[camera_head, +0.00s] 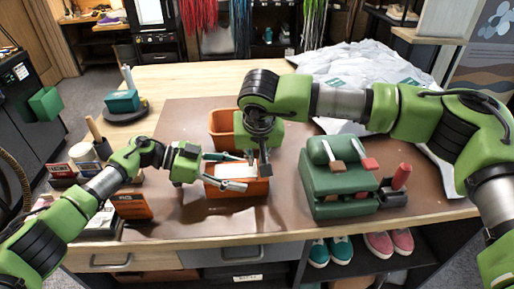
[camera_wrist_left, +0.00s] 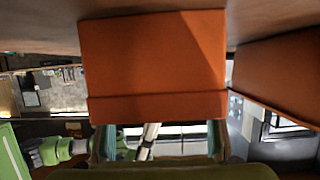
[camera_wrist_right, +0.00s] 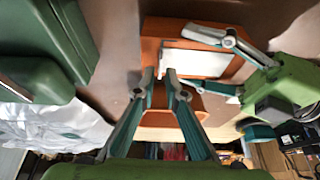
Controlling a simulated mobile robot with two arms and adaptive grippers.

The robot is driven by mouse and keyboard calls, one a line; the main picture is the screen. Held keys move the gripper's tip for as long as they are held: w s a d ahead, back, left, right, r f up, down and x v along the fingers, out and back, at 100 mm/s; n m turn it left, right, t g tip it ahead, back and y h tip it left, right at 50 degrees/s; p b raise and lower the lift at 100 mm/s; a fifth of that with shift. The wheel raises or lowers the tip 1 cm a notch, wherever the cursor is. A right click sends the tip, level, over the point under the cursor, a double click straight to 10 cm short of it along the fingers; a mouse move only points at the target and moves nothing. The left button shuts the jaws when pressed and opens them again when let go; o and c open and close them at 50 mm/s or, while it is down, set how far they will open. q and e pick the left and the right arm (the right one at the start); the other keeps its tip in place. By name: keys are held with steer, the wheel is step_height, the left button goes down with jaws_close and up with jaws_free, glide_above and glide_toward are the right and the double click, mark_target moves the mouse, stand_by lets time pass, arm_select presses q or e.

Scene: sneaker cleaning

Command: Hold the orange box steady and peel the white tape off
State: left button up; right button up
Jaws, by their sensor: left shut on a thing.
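The orange box (camera_head: 238,189) sits on the brown mat, with white tape (camera_head: 237,170) across its top. My left gripper (camera_head: 236,171) is shut on it from the left, one finger along the near side and one along the far side. My right gripper (camera_head: 257,163) points down over the right end of the box. In the right wrist view its fingertips (camera_wrist_right: 159,74) are a narrow gap apart, beside one end of the white tape (camera_wrist_right: 195,61). Contact with the tape is unclear.
A second orange box (camera_head: 222,126) stands right behind. A green machine (camera_head: 340,182) stands to the right, with a red-handled tool (camera_head: 401,178) beside it. Crumpled white paper (camera_head: 360,66) covers the back right. Small boxes (camera_head: 133,206) and a brush stand at the left.

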steer(key=shift+x, duration=1.5)
jaws_close()
steer(key=shift+r, duration=0.4)
steer(key=shift+r, duration=3.35)
steer(key=shift+r, duration=0.2)
step_height(320, 180, up, 4)
steer(key=shift+f, duration=0.15)
